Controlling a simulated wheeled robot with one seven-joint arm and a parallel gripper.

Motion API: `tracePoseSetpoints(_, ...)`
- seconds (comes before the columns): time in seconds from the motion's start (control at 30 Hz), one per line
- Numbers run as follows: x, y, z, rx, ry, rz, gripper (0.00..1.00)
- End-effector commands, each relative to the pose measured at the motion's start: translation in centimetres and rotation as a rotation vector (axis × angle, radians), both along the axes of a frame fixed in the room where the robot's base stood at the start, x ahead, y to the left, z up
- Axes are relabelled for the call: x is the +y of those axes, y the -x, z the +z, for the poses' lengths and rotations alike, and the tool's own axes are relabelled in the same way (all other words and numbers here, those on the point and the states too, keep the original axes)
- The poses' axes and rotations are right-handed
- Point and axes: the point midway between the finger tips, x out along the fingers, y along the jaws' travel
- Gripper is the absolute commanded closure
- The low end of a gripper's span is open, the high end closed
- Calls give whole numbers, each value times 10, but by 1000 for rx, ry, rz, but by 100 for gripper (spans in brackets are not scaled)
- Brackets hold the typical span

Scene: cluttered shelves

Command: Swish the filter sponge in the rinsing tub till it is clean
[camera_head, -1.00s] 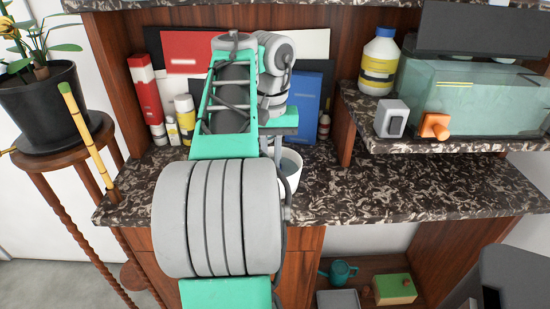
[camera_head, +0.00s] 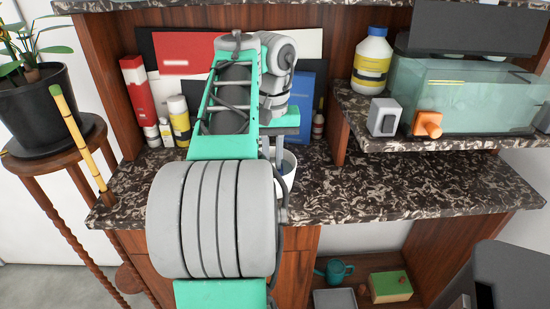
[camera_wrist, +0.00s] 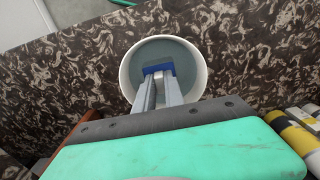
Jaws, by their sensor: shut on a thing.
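The rinsing tub is a round white tub (camera_wrist: 199,62) with grey-blue water, standing on the dark speckled counter. In the head view it shows partly behind my arm (camera_head: 291,170). The filter sponge is a blue block (camera_wrist: 158,68) inside the tub's rim, near its middle. My gripper (camera_wrist: 157,80) points down into the tub and is shut on the sponge. Whether the sponge is under the water I cannot tell for sure.
A fish tank (camera_head: 470,95), a grey box (camera_head: 384,117), an orange part (camera_head: 427,124) and a yellow-labelled bottle (camera_head: 371,62) stand on the raised shelf at right. Several bottles, one yellow (camera_head: 179,120), stand left of my arm. The counter (camera_head: 420,190) is clear at right.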

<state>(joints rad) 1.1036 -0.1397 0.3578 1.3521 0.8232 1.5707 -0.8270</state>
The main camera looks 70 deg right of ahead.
Motion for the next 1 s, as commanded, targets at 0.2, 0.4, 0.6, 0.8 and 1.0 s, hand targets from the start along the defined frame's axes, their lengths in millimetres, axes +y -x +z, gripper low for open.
tracePoseSetpoints(0.2,7,-13,0,0,0,2,100)
tracePoseSetpoints(0.4,8,-15,0,0,0,0,100)
tracePoseSetpoints(0.6,6,-12,0,0,0,-1,100)
tracePoseSetpoints(0.8,0,0,0,0,0,-2,100)
tracePoseSetpoints(1.0,-3,7,0,0,0,-1,100)
